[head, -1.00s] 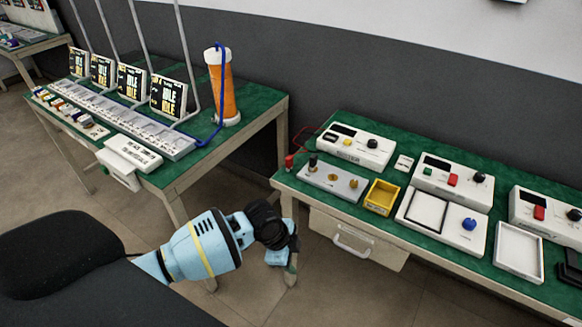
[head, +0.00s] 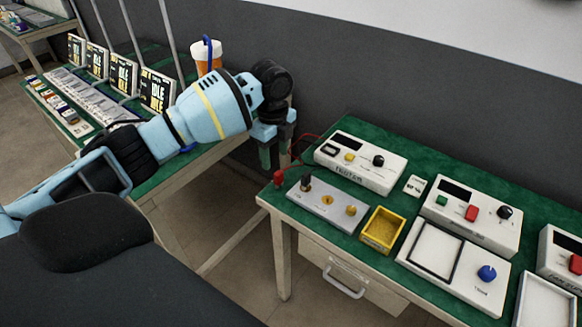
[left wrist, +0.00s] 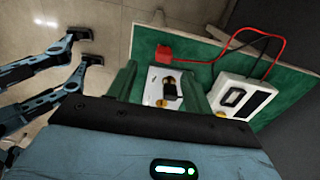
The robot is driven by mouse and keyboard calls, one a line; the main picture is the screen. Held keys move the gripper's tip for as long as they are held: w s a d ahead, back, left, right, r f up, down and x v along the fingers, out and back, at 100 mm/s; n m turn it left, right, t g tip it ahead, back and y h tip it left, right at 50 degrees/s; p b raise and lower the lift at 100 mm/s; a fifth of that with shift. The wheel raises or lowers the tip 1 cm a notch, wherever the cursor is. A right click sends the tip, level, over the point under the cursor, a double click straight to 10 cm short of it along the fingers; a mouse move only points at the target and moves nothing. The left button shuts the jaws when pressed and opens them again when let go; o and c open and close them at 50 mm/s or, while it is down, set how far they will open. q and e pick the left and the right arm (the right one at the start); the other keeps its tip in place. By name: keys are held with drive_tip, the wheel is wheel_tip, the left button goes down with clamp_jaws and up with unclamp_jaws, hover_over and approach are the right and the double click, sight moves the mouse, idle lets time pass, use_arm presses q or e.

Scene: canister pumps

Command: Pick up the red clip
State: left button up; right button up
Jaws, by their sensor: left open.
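The red clip (head: 279,177) is at the left end of the green-topped right table, beside the grey plate with posts. A red lead runs from it to the white tester box (head: 360,162). In the left wrist view the red clip (left wrist: 164,54) lies near the table's edge, beyond the fingertips. My left gripper (head: 276,157) is open and empty, pointing down just above and behind the clip in the head view. In the left wrist view the two fingers (left wrist: 160,78) stand apart, with the plate's dark post between them. My right gripper is not in view.
The grey plate (head: 326,203) with its posts, a yellow bin (head: 382,229) and a white box with a blue knob (head: 455,262) stand close by. A gap separates this table from the left table, which holds several display panels and an orange-and-white canister (head: 207,58).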

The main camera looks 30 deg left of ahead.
sight(278, 173)
use_arm(q)
drive_tip(key=shift+w, duration=0.45)
drive_tip(key=shift+s+f, duration=0.2)
drive_tip(key=shift+s, duration=0.1)
drive_tip(key=shift+s+f, duration=0.1)
drive_tip(key=shift+f, duration=1)
drive_tip(key=shift+w+d+f, duration=0.1)
drive_tip(key=shift+w+f, duration=0.05)
drive_tip(key=shift+f, duration=1.15)
drive_tip(key=shift+w+d+f, duration=0.1)
drive_tip(key=shift+w+f, duration=0.05)
drive_tip(key=shift+f, duration=1.1)
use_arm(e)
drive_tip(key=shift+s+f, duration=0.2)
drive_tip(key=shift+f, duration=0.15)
use_arm(q)
drive_tip(key=shift+c, duration=0.3)
drive_tip(key=c, duration=1)
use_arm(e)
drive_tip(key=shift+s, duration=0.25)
